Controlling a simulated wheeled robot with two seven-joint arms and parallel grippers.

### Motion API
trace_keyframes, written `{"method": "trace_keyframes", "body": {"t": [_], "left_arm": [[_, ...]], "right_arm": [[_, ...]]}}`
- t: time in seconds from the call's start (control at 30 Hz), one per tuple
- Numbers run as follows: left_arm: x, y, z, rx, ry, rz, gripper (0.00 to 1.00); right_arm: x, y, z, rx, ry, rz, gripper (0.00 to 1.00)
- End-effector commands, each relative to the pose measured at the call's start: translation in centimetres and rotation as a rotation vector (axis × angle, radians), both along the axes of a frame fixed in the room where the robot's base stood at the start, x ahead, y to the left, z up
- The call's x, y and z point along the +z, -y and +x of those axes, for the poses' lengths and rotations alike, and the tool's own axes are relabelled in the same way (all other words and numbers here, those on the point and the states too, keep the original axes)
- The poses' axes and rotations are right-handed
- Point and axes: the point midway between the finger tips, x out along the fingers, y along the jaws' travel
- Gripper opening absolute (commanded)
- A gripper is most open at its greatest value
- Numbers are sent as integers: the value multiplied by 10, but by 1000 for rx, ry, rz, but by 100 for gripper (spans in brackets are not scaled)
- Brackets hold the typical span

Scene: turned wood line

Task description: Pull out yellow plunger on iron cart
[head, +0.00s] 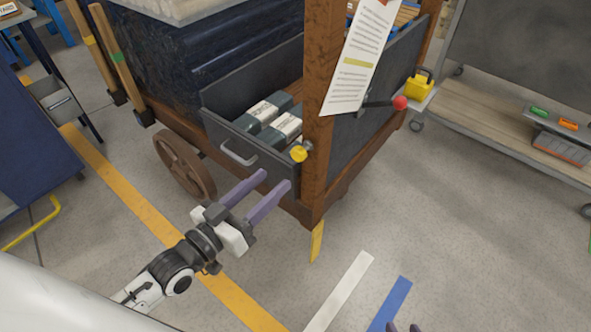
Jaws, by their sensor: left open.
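The yellow plunger (299,154) is a small round knob beside a short metallic piece, at the right end of the grey drawer front, next to the cart's corner post. The iron cart (318,150) has a rusty brown frame and spoked wheels. My left gripper (276,178) is open and empty, its two purple fingers pointing up toward the drawer front. Its fingertips appear just below and left of the plunger, apart from it; the exact depth gap is unclear.
The open drawer (262,160) has a handle (238,154) and holds boxes. A paper sheet (358,60) hangs on the post. A red-knobbed lever (400,103) and a yellow padlock-like block (419,87) are on the cart's right side.

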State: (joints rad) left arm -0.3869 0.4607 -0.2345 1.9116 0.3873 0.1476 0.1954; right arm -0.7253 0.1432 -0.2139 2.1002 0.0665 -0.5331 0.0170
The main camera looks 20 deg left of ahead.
Motion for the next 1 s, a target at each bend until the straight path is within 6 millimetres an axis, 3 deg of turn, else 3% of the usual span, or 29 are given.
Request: {"method": "trace_keyframes", "body": {"t": [0.6,1.0], "left_arm": [[3,31,88,-1,13,-8,46],[3,34,97,-1,10,-6,46]], "right_arm": [[-7,-2,1,-10,13,21,31],[-6,-3,1,-13,16,26,31]]}}
